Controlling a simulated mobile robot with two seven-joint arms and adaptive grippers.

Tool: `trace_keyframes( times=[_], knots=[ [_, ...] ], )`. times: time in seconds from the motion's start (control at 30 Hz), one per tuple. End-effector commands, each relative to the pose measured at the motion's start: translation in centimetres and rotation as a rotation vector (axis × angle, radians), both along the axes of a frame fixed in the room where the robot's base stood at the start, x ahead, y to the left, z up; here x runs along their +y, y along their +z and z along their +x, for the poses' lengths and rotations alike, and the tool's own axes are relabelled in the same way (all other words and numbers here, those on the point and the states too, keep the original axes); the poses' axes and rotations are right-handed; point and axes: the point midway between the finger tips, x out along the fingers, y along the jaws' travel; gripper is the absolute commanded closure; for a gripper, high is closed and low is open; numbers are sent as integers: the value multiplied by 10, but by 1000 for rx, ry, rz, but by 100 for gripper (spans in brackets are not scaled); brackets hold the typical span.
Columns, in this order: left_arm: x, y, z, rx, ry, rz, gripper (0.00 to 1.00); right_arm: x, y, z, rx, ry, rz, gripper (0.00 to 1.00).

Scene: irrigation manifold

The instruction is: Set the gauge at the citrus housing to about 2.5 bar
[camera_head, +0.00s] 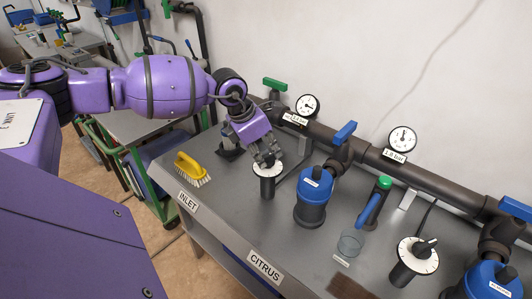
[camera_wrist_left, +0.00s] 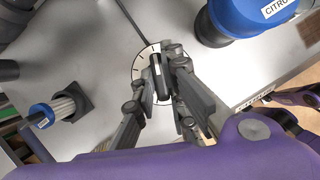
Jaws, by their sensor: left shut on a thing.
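The citrus housing (camera_head: 313,195) is a blue-capped canister on the grey bench; its cap also shows at the top right of the left wrist view (camera_wrist_left: 235,18). Left of it stands a black post with a white dial (camera_head: 268,170), topped by a black knob (camera_wrist_left: 161,75). My left gripper (camera_head: 267,160) comes down from above and is shut on this knob; its fingers partly hide the dial. A round gauge (camera_head: 308,105) sits on the pipe behind, with a small bar label below it. Its needle is too small to read surely. My right gripper is in neither view.
A second dial (camera_head: 418,254), a gauge labelled 1.8 bar (camera_head: 403,138) and another blue housing (camera_head: 490,281) are to the right. A yellow brush (camera_head: 192,169) lies left of the gripper. A clear cup (camera_head: 350,243) stands near the front. Blue-handled valves line the pipe.

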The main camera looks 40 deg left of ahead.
Motion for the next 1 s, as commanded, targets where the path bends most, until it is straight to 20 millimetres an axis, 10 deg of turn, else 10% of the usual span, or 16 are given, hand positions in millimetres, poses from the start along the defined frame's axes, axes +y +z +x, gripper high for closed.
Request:
trace_keyframes(
  times=[1.0],
  knots=[
    [2,-2,2,0,-496,0,100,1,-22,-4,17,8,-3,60]
  ],
)
